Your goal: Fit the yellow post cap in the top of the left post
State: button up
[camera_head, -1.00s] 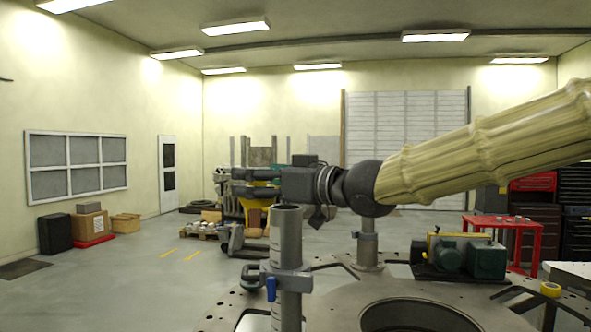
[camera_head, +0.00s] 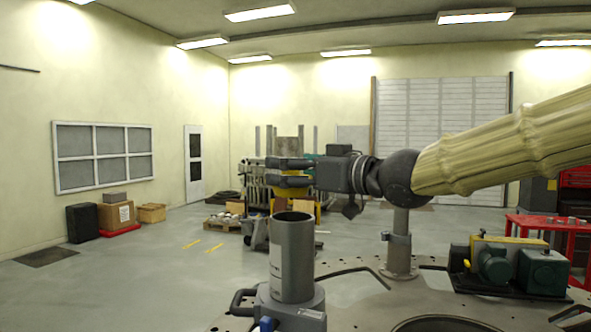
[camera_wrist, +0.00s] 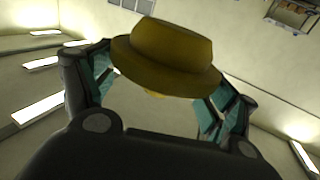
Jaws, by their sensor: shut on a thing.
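The left post (camera_head: 292,262) is a grey upright tube with an open, dark top, standing in a clamp collar at the front of the turret plate (camera_head: 350,300). My gripper (camera_head: 289,178) points left in the head view and is shut on the yellow post cap (camera_head: 290,182). In the picture the cap appears just above the post's mouth; its distance in depth is unclear. In the wrist view the cap (camera_wrist: 165,65) shows a wide brim and a narrower body, between the teal-padded fingers, and looks tilted. The post is not visible in the wrist view.
A second post (camera_head: 398,245) stands farther back to the right. A green motor pump (camera_head: 510,265) is on the plate at right, by a red table (camera_head: 540,228). A yellow machine and pallet stand behind my gripper.

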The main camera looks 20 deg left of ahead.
aim_at(295, 196)
jog(key=f+b, duration=0.2)
jog(key=shift+w+f, duration=0.2)
jog(key=shift+f, duration=0.1)
jog(key=shift+s+f+b, duration=0.2)
jog(key=shift+f+b, duration=0.8)
jog(key=shift+b, duration=0.15)
jog(key=shift+w+f+b, duration=0.1)
jog(key=shift+f+b, duration=0.3)
jog(key=shift+f, duration=0.05)
jog(key=shift+d, duration=0.1)
jog(key=shift+r+p, duration=0.1)
jog(key=shift+p, duration=0.5)
jog(key=shift+f+b, duration=0.35)
jog(key=shift+f, duration=0.25)
jog(key=o, duration=0.8)
jog(key=shift+o, duration=0.2)
jog(key=shift+d, duration=0.1)
